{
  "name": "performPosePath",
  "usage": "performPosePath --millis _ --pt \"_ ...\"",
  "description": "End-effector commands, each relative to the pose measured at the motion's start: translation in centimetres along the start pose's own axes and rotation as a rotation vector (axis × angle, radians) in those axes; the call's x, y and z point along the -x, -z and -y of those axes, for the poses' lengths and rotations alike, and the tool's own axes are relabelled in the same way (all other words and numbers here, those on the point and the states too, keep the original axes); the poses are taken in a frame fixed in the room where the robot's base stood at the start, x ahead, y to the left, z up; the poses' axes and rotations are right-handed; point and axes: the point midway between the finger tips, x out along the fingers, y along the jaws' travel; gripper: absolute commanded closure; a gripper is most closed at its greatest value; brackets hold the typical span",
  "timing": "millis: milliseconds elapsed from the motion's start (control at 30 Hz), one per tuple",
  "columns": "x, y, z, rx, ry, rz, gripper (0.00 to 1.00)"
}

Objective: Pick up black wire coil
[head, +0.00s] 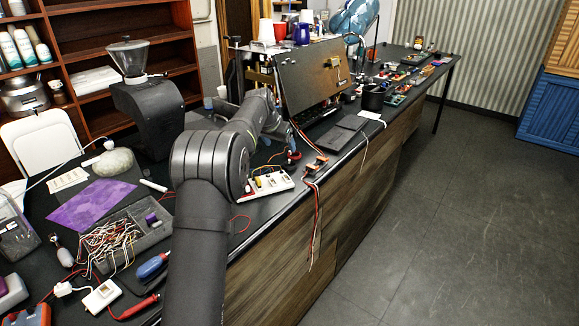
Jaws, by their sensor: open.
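I cannot make out the black wire coil with certainty in the head view. A small dark item with red on it (292,156) lies on the dark workbench (262,212), just right of my forearm; I cannot tell whether it is a coil. My arm rises from the bottom, bends over the bench and reaches toward the back. Its far end is among dark items near the upright brown panel, and I cannot pick out the fingers of my gripper. My arm hides part of the bench behind it.
The brown panel (313,78) stands behind. A grey tray of wires (153,236), a purple sheet (92,204) and a black grinder (147,115) are left.

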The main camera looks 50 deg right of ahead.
Motion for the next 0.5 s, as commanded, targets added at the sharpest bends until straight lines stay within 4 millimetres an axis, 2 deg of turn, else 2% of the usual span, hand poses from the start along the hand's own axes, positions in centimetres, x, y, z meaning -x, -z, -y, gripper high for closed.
performPosePath --millis 33,200,300,500 --pt "-1.2 -0.1 0.0 0.0 -0.001 0.003 0.23" --pt "-4.4 0.0 -0.1 -0.001 -0.001 0.001 0.23" --pt "-5.5 0.0 -0.1 -0.001 0.0 0.0 0.23" --pt "-6.7 0.0 -0.1 -0.001 0.0 0.001 0.23"
